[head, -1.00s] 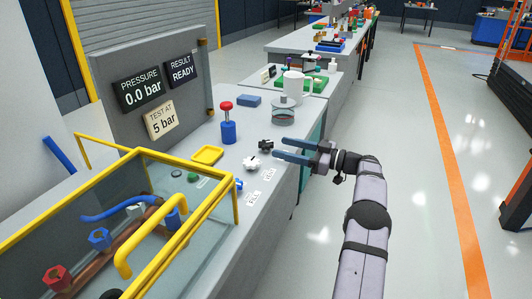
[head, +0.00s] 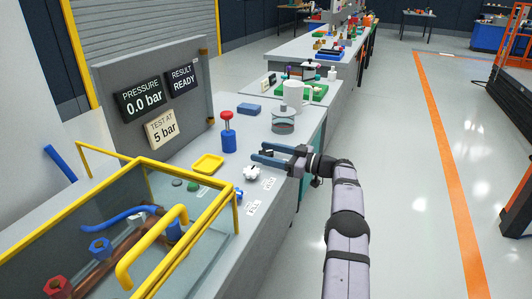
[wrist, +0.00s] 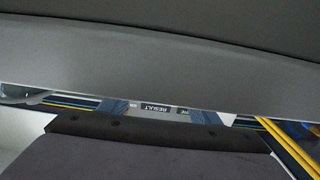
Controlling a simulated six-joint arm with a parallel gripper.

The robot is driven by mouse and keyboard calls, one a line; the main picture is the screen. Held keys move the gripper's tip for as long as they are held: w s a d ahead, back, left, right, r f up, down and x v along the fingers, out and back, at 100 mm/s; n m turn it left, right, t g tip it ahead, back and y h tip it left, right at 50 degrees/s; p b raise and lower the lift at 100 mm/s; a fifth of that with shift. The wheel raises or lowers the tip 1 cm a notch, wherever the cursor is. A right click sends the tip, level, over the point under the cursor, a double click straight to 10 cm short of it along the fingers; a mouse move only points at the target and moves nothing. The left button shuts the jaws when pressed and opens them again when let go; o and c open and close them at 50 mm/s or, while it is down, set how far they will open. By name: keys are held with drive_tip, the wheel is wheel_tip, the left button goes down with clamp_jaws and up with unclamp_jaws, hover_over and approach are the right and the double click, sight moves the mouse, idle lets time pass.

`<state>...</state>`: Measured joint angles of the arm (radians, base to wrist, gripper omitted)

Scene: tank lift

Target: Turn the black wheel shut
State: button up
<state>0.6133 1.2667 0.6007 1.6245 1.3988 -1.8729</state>
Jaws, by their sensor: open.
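The black wheel (head: 267,153) sits on the grey bench top, near the bench's right edge in the head view. It is small and partly hidden by my fingers. My gripper (head: 256,152) is open, its two blue fingers pointing left, one on the far side of the wheel and one on the near side. I cannot tell whether either finger touches it. In the wrist view, grey surfaces fill most of the picture. The blue fingers (wrist: 160,113) show in a narrow strip, and the wheel cannot be made out there.
A yellow tray (head: 208,164), a blue bottle with red top (head: 228,135) and a yellow-framed tank (head: 190,185) are close. The panel (head: 143,99) reads 0.0 bar and READY.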

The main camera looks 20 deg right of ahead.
drive_tip(key=c, duration=1.1)
drive_tip(key=shift+o, duration=0.2)
